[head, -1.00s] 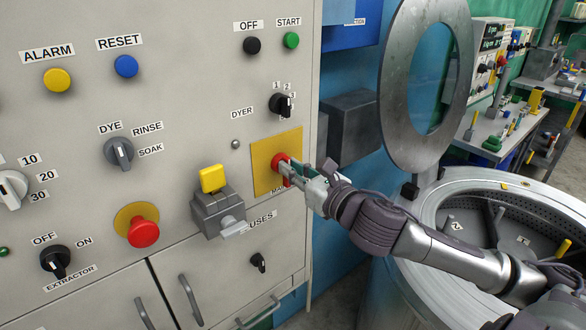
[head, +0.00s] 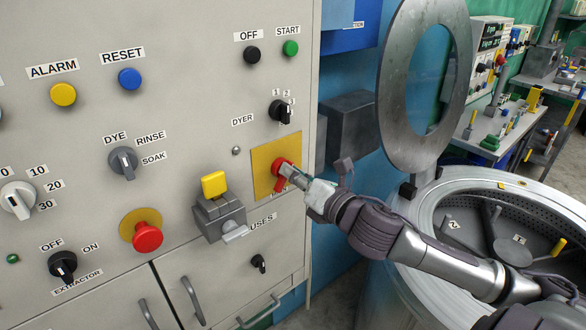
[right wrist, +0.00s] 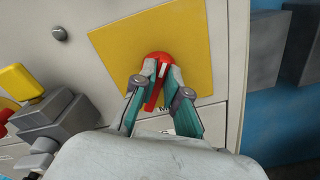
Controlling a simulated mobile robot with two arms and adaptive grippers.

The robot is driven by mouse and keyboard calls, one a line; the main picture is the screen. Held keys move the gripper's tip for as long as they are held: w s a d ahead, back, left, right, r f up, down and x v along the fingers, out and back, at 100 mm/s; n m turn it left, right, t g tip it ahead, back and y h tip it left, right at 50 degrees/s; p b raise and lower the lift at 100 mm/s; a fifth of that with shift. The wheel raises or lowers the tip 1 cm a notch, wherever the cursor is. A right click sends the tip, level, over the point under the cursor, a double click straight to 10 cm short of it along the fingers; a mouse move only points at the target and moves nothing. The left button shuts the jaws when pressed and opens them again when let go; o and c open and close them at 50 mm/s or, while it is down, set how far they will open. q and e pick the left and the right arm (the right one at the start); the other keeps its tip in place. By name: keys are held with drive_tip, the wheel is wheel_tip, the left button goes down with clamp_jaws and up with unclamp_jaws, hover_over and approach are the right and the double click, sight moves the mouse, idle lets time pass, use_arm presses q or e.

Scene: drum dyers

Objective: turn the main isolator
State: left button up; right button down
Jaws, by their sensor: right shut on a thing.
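The main isolator is a red rotary handle (head: 280,168) on a yellow square plate (head: 264,183) at the right side of the grey control panel. In the right wrist view the red handle (right wrist: 151,100) points down and slightly left, with a white mark near its top. My right gripper (head: 288,174) reaches it from the right and is shut on it. In the right wrist view its two fingers (right wrist: 153,90) sit on either side of the handle. The label below the plate is partly hidden by the gripper. My left gripper is not in view.
A grey box with a yellow top (head: 214,185) projects from the panel left of the isolator. A red mushroom button (head: 147,237) sits further left, and the black dyer knob (head: 281,110) above. An open drum (head: 440,205) stands at the right, near my right arm.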

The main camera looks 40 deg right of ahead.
drive_tip(key=m+p, duration=0.2)
drive_tip(key=m, duration=0.3)
drive_tip(key=m+p, duration=0.2)
drive_tip(key=m, duration=0.4)
drive_tip(key=shift+d+f+p, duration=0.15)
drive_tip(key=shift+f+p, duration=0.05)
drive_tip(key=shift+p, duration=0.15)
drive_tip(key=shift+m, duration=0.3)
drive_tip(key=c, duration=1.2)
unclamp_jaws()
drive_tip(key=shift+f, duration=0.1)
drive_tip(key=shift+s, duration=0.1)
drive_tip(key=s, duration=1.1)
drive_tip(key=shift+s+d, duration=0.4)
drive_tip(key=shift+d, duration=0.05)
